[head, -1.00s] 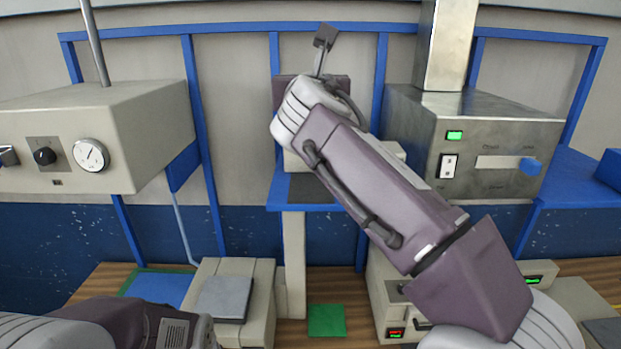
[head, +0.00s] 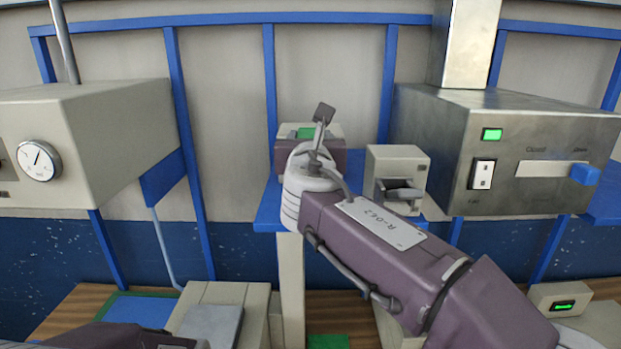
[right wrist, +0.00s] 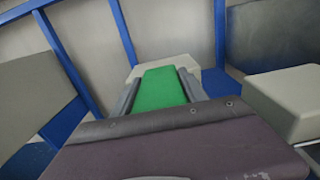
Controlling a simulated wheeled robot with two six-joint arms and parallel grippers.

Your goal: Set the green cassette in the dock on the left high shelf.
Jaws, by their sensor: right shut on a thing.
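The green cassette (right wrist: 162,90) lies between the two fingers of my right gripper (right wrist: 158,84), which is shut on it. A small green patch of the cassette (head: 305,132) shows past my wrist in the head view. A beige block that looks like the dock (head: 334,131) stands on the blue high shelf (head: 268,207). In the right wrist view its pale rim (right wrist: 184,62) shows around the cassette's far end. I cannot tell whether the cassette is seated or just above it. My left arm shows at the bottom left; its gripper is outside the view.
A beige box with a dark slot (head: 397,165) stands close to the right of my wrist on the shelf. A metal machine (head: 520,150) with a green light is farther right. A beige machine with a dial (head: 100,130) is at left. Blue frame posts (head: 187,150) stand behind.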

